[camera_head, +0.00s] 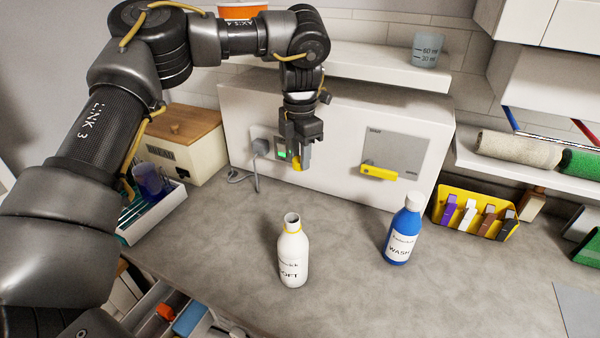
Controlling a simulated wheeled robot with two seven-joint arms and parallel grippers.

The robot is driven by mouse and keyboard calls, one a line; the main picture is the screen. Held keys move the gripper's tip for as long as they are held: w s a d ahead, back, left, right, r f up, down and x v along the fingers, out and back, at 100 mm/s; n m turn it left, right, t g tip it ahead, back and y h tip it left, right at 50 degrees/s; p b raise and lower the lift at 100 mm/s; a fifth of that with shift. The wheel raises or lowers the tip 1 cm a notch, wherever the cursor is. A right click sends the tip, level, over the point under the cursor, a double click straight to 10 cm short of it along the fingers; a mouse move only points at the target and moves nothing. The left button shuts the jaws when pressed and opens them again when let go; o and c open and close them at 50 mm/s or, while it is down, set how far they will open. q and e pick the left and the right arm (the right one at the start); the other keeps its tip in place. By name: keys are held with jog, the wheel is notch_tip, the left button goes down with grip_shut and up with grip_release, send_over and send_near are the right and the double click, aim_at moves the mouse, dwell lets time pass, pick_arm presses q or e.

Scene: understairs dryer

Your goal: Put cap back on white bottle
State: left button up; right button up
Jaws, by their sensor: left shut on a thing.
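The white bottle (293,256) stands upright on the grey worktop, labelled "SOFT". Its neck is uncapped, with a dark opening and a yellow ring below it. My left gripper (302,153) is above and behind the bottle, in front of the white box, pointing down. It is shut on a small yellow thing that looks like the cap, mostly hidden by the fingers. The gripper and bottle are clearly apart. My right gripper is out of view.
A blue bottle (402,232) with a white cap stands to the right. A yellow bin (473,214) with clips stands further right. A white box (340,130) with a yellow handle stands behind. A tray (151,213) is left. Worktop around the white bottle is clear.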

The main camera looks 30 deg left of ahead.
pick_arm(q)
jog(key=shift+r, duration=0.85)
jog(key=m, duration=0.2)
jog(key=shift+s+d+f+m, duration=0.2)
jog(key=shift+s+d+m, duration=0.1)
jog(key=shift+s+d, duration=0.1)
jog(key=s+d+f+m, duration=0.1)
jog(key=s+m, duration=0.4)
jog(key=m, duration=0.7)
jog(key=s+d+f+m, duration=0.2)
jog(key=s+d+m, duration=0.2)
jog(key=m, duration=0.8)
jog(key=shift+s+d, duration=0.2)
jog(key=shift+s, duration=0.6)
